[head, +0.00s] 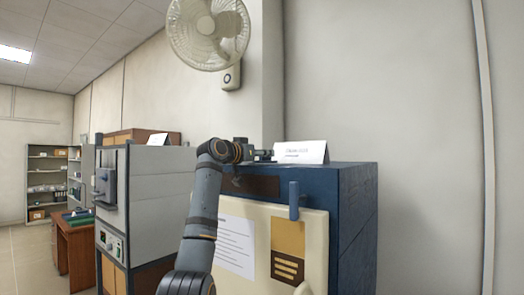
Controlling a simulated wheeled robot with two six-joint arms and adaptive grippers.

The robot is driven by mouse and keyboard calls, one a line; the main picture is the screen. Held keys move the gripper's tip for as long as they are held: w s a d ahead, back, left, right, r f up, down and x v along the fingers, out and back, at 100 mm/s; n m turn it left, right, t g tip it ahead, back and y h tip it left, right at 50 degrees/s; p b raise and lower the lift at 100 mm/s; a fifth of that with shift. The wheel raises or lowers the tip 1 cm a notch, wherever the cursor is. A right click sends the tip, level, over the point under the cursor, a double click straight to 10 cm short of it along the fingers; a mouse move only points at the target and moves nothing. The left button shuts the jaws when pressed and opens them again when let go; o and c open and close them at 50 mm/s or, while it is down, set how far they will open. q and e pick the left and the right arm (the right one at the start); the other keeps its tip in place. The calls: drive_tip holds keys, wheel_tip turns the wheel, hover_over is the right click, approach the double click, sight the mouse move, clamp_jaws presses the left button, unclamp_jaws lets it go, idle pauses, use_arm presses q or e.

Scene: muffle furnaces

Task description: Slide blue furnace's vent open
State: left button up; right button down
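The blue furnace (356,205) stands at the centre right, with a cream door (318,240) and a blue upright handle (294,201) on its front. My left arm rises in front of it. My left gripper (266,155) is at the furnace's top, pointing right, just left of a white folded card (302,153). The gripper is small and seen from the side, so its finger opening is unclear, as is whether it touches anything. I cannot make out the vent; the gripper and arm cover part of the top. My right gripper is not in view.
A grey furnace (160,200) with a control panel stands left of the blue one. A wall fan (208,35) hangs above. A wooden desk (76,248) and shelves (47,182) are at the far left. Bare wall is to the right.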

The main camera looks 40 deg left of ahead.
use_arm(q)
drive_tip(key=shift+c, duration=0.2)
drive_tip(key=shift+w+f, duration=0.1)
drive_tip(key=shift+w, duration=0.05)
clamp_jaws()
drive_tip(key=d, duration=0.3)
drive_tip(key=d+b, duration=0.1)
drive_tip(key=d, duration=0.1)
drive_tip(key=shift+w+d, duration=0.15)
drive_tip(key=shift+w, duration=0.2)
drive_tip(key=shift+c, duration=1.7)
unclamp_jaws()
drive_tip(key=o, duration=0.4)
drive_tip(key=shift+s+d, duration=0.15)
drive_tip(key=shift+d, duration=0.05)
drive_tip(key=shift+a, duration=0.15)
